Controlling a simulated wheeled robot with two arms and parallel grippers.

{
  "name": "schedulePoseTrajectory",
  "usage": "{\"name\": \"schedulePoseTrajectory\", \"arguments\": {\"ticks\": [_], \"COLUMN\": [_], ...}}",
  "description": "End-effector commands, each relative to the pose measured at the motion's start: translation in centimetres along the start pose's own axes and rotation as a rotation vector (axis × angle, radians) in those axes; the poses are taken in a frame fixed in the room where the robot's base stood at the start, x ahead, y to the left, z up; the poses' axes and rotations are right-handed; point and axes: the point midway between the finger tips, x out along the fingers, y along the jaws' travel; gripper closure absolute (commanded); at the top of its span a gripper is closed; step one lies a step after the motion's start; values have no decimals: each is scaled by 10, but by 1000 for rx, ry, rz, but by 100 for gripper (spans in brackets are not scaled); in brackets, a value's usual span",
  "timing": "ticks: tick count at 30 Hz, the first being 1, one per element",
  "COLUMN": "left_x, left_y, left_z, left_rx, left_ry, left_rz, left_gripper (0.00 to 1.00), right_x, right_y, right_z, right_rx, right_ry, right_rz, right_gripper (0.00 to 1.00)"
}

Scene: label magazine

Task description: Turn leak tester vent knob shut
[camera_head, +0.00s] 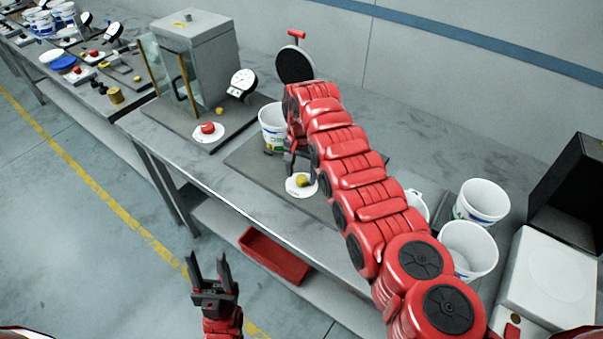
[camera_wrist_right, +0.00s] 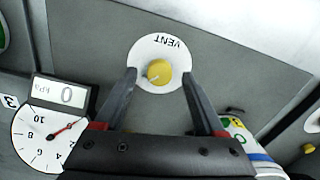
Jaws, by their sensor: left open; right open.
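The vent knob (camera_wrist_right: 159,71) is a small yellow knob on a round white plate marked VENT (camera_wrist_right: 160,48). In the head view, a yellow knob (camera_head: 303,181) on a white disc sits at the front of the leak tester's dark base. My right gripper (camera_wrist_right: 160,78) is open, with one finger on each side of the knob; I cannot tell whether they touch it. In the head view my right gripper (camera_head: 300,172) points down over the disc. My left gripper (camera_head: 214,276) is open and empty, in front of the bench above the floor.
A gauge (camera_wrist_right: 45,135) with a display reading 0 kPa stands beside the plate. A white tub (camera_head: 272,127) stands close to my right gripper. More white tubs (camera_head: 468,250) stand right of my right arm. A glass-doored cabinet (camera_head: 198,55) stands to the left.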

Motion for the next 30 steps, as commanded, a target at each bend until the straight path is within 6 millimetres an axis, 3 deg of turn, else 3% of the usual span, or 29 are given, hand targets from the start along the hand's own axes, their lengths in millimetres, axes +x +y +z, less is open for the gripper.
{"name": "schedulePoseTrajectory", "arguments": {"ticks": [6, 16, 27, 30], "left_x": [4, 4, 4, 4], "left_y": [0, 0, 0, 0], "left_z": [-1, -1, -1, -1], "left_rx": [0, 0, 0, 0], "left_ry": [0, 0, 0, 0], "left_rz": [0, 0, 0, 0], "left_gripper": [50, 50, 50, 50], "right_x": [16, 19, 19, 19], "right_y": [1, 0, 1, 1], "right_z": [0, 0, 0, 0], "right_rx": [0, 0, 0, 0], "right_ry": [-1, 0, 0, 0], "right_rz": [2, 0, 1, 1], "right_gripper": [28, 30, 97, 100]}}
